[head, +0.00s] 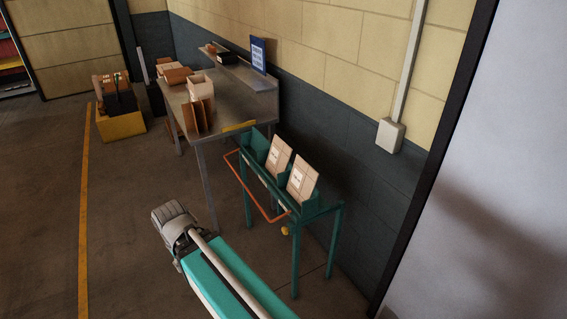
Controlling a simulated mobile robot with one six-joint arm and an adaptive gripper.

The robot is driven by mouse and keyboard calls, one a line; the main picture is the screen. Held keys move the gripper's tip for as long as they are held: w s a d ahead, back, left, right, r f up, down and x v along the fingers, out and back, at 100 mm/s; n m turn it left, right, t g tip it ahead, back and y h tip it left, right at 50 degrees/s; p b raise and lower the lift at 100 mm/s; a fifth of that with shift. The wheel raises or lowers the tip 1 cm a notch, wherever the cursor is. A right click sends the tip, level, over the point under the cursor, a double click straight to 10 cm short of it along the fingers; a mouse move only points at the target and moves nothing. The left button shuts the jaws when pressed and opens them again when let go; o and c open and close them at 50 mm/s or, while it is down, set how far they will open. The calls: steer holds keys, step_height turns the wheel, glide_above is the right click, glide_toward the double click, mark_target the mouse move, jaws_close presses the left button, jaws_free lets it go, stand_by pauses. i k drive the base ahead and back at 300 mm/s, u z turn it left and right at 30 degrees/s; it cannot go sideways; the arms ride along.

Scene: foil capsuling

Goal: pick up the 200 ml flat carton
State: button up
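Two tan flat cartons with white labels lean in the slots of a teal rack (325,209). The left carton (279,153) stands farther from me, the right carton (303,178) nearer. The label print is too small to read, so I cannot tell which one, if either, is the 200 ml carton. My arm reaches in from the bottom, ending in view at a grey ribbed part left of the rack and apart from both cartons. No gripper fingers can be made out.
An orange rail (254,187) runs along the rack's front. A grey workbench (235,107) behind it holds brown boxes and upright cardboard pieces (199,108). A yellow crate (121,124) with boxes stands at the back left. The wall is close behind the rack; the floor at left is clear.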

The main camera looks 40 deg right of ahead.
mark_target(279, 154)
steer(key=z, duration=1.6)
steer(key=i, duration=1.65)
steer(key=u, duration=0.05)
